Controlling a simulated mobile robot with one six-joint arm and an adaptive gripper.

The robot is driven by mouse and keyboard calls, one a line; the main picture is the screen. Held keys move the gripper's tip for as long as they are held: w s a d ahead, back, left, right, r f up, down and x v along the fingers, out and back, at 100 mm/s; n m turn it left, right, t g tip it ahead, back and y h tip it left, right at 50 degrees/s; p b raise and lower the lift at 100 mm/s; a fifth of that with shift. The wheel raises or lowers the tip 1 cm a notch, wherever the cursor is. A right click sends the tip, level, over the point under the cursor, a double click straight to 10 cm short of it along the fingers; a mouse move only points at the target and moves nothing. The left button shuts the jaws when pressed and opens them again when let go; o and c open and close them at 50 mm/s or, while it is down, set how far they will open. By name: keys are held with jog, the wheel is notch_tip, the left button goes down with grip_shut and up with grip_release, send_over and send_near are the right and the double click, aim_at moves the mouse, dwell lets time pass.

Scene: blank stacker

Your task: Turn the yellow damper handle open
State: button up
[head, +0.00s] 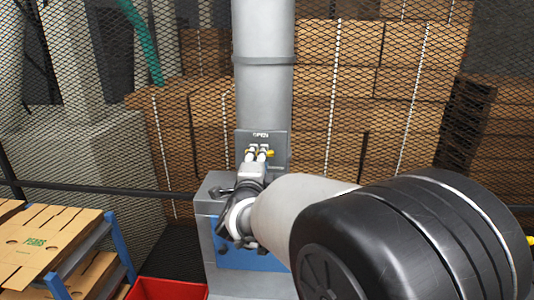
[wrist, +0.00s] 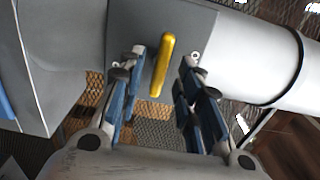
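The yellow damper handle (wrist: 162,65) is a slim bar on a grey plate in the wrist view. It stands nearly upright, its top leaning slightly right. My gripper (wrist: 163,72) is open, with one finger on each side of the handle and a visible gap on both sides. In the head view, my gripper (head: 257,155) is at the grey plate on the vertical duct, and bits of the yellow handle (head: 270,153) show beside the fingertips. My gripper hides most of the handle there. The plate has a small label (head: 261,135) that appears to read OPEN.
The grey duct (head: 264,85) rises from a grey and blue machine base (head: 205,220). Wire mesh fencing (head: 190,60) stands behind, with stacked cardboard (head: 310,60) beyond. A blue-framed rack of cardboard blanks (head: 40,235) and a red bin (head: 167,288) are at lower left.

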jog(key=shift+w, duration=1.05)
jog(key=shift+c, duration=0.6)
grip_shut()
